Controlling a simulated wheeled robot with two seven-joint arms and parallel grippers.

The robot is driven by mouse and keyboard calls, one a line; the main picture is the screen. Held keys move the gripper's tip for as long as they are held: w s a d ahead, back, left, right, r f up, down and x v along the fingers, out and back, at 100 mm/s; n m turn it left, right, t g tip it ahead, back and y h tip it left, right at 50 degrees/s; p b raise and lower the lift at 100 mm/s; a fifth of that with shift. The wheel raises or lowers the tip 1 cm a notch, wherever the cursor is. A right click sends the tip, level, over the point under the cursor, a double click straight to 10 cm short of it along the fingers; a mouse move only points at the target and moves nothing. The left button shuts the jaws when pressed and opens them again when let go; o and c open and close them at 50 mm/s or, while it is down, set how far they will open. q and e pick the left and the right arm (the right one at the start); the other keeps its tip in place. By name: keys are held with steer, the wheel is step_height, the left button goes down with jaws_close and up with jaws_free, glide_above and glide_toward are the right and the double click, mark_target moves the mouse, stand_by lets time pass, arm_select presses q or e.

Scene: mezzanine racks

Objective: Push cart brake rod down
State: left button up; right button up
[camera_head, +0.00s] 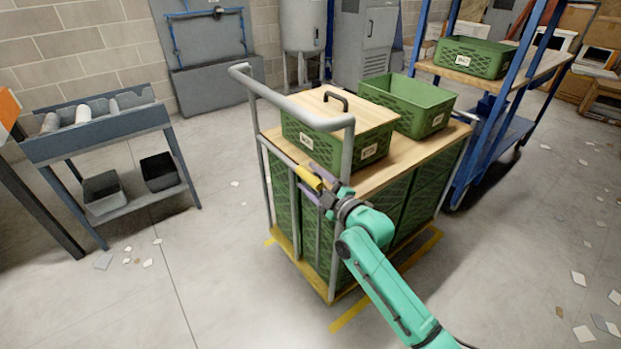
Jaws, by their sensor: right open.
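The cart (368,180) has a wooden top, green crate sides and a grey tubular push handle (290,105). A yellow piece (303,176) at the handle end of the cart, just below its top, looks like the grip of the brake rod; the rest of the rod is hard to make out. My right gripper (310,180), with purple fingers, is at this yellow piece. Its fingers are open, one on each side of it; whether they touch it I cannot tell. My left gripper is out of view.
A lidded green crate (302,134) and an open green crate (426,107) stand on the cart. A blue rack (490,130) is close on the right. A grey-blue workbench (95,135) stands at the left. The floor between is clear but for paper scraps.

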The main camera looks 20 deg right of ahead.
steer(key=shift+w+a, duration=0.15)
steer(key=shift+w, duration=0.05)
jaws_close()
steer(key=shift+f, duration=0.1)
stand_by(1.2)
